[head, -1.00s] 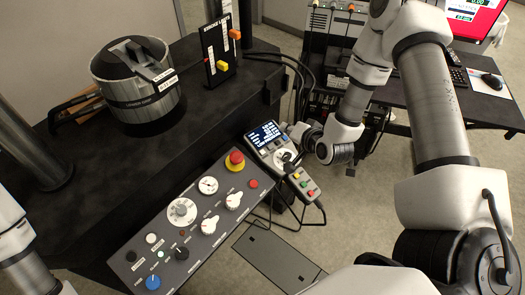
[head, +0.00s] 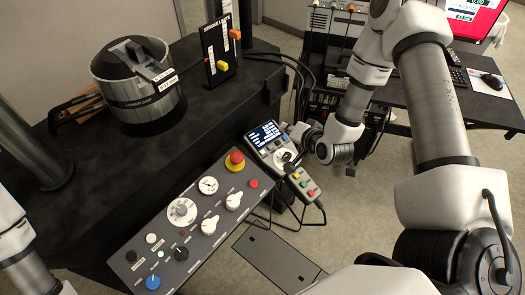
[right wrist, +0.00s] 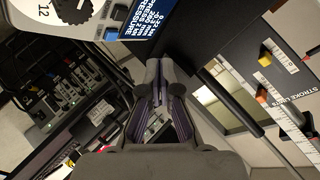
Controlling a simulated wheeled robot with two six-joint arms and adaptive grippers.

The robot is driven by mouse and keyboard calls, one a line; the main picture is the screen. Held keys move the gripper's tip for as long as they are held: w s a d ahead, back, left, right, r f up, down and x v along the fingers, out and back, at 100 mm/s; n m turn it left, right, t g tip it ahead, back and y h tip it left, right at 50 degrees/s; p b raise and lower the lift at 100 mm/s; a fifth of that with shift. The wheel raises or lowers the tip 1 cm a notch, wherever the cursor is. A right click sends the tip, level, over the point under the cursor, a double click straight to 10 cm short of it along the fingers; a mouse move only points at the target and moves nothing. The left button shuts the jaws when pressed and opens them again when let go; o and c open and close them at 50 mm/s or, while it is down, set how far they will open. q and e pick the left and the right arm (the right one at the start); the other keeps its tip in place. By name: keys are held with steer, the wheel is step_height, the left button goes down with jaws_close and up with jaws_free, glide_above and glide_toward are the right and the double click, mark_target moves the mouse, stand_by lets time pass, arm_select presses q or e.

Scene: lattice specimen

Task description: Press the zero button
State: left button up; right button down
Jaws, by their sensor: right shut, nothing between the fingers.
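The handset (head: 262,147) with a lit blue screen (head: 265,132) stands at the right end of the control panel. Small buttons (head: 284,140) lie beside its screen, and grey and blue ones show in the right wrist view (right wrist: 75,84). I cannot read which one is marked zero. My right gripper (head: 291,160) is shut and empty, over or close to the handset's dial area; I cannot tell whether it touches. In the right wrist view its fingertips (right wrist: 160,68) are together, below the screen. My left gripper is out of view.
The sloped control panel (head: 225,175) has knobs, gauges and a red mushroom button (head: 235,161). A stroke-limits stand (head: 220,55) and a grey cylinder (head: 137,80) are on the black bench.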

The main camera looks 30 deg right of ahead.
mark_target(262, 152)
stand_by(0.3)
steer(key=s+a+r+n+p, duration=0.1)
steer(key=a+r+n+p, duration=0.1)
steer(key=n, duration=0.7)
steer(key=s+a+r+n+y+p, duration=0.1)
steer(key=a+n+p, duration=0.3)
steer(key=n, duration=0.6)
steer(key=shift+s+r+p, duration=0.15)
steer(key=shift+r+p, duration=0.35)
steer(key=shift+p, duration=0.3)
steer(key=shift+f, duration=0.1)
steer(key=f+b, duration=0.2)
steer(key=w+f+b, duration=0.1)
steer(key=f+b, duration=0.2)
steer(key=w+a+f+b, duration=0.1)
steer(key=f+b, duration=0.1)
steer(key=f, duration=0.1)
steer(key=shift+w+f, duration=0.1)
steer(key=shift+f, duration=0.1)
